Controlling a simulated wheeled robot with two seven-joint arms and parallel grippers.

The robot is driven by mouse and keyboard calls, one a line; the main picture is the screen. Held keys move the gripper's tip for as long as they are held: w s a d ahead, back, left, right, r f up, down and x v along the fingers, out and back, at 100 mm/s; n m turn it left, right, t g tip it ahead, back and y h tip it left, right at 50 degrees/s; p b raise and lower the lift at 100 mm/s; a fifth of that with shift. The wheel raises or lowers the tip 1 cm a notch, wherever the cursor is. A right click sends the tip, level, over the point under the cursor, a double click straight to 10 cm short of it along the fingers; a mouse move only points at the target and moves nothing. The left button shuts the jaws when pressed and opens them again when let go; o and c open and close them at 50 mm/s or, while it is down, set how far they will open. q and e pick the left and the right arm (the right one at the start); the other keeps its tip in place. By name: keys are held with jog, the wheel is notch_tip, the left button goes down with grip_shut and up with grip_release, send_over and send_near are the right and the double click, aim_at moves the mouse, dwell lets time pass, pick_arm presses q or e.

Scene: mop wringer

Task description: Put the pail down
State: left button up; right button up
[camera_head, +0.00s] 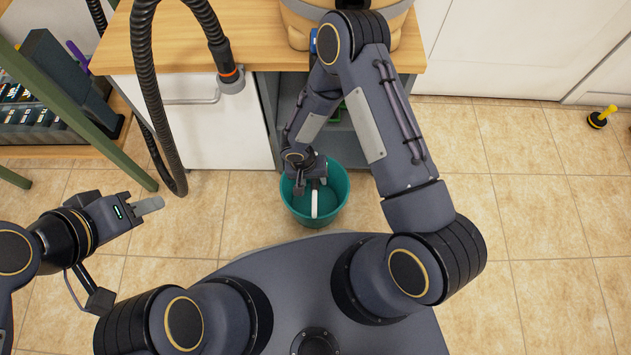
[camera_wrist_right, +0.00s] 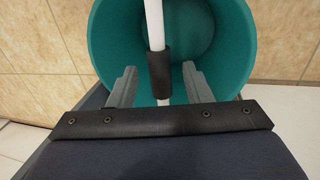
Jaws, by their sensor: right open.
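The teal pail (camera_head: 337,199) appears upright on the tiled floor in front of the cabinet in the head view. Its white handle (camera_head: 314,203) runs across its opening, with a dark grip sleeve (camera_wrist_right: 159,72) at the middle in the right wrist view. My right gripper (camera_head: 311,184) is over the pail. In the right wrist view its two grey fingers (camera_wrist_right: 160,84) are spread, one on each side of the handle, with gaps between. My left gripper (camera_head: 149,205) is off to the left, away from the pail; its fingers are seen edge-on.
A wooden counter (camera_head: 200,45) with a white cabinet front (camera_head: 222,130) stands behind the pail. A black hose (camera_head: 147,80) hangs down at the left. A green-framed rack stands at far left. A small yellow-handled object (camera_head: 602,117) is on the floor at right.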

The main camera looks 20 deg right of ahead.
notch_tip(320, 180, up, 7)
jog(key=a+p, duration=0.1)
jog(key=shift+w+a+p, duration=0.15)
jog(key=shift+a+p, duration=0.05)
jog(key=shift+p, duration=0.2)
